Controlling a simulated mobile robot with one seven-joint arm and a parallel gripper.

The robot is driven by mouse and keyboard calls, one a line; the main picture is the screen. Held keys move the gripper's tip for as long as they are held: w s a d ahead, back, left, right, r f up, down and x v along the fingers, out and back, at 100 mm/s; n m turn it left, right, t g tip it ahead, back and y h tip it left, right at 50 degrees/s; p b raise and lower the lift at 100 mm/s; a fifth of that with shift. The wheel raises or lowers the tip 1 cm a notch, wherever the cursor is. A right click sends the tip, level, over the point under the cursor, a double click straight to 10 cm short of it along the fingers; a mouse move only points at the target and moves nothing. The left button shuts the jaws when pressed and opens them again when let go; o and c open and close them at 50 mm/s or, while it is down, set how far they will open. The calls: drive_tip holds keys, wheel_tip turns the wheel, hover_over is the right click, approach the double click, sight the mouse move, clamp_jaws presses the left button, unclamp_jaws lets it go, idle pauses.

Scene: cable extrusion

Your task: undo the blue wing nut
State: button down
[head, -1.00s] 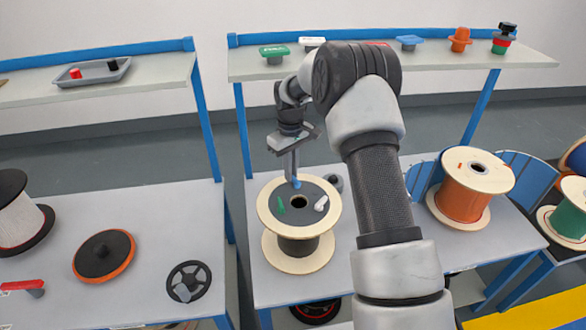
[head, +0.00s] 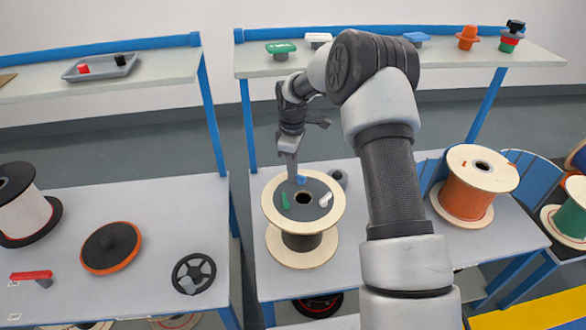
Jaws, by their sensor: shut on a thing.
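The blue wing nut (head: 302,180) sits on the dark top of the cable reel (head: 276,208), at the far side of its centre hole. Only a small blue part of it shows. My gripper (head: 293,176) points down at the reel top and is shut on the blue wing nut; its fingers are seen nearly edge-on and hide part of it. A green wing nut (head: 285,199) is on the left of the hole and a white one (head: 325,200) on the right.
A grey knob (head: 339,178) stands just behind the reel. An orange cable reel (head: 468,195) is on the right of the same table. A shelf (head: 480,62) with several coloured handles runs behind. The left table holds a black handwheel (head: 192,274) and an orange-rimmed disc (head: 111,249).

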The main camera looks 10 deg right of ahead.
idle(0.4)
drive_tip(key=c, duration=1.9)
unclamp_jaws()
drive_tip(key=shift+o, duration=0.2)
wheel_tip(320, 180, up, 18)
drive_tip(key=p, duration=0.1)
drive_tip(key=shift+f, duration=0.25)
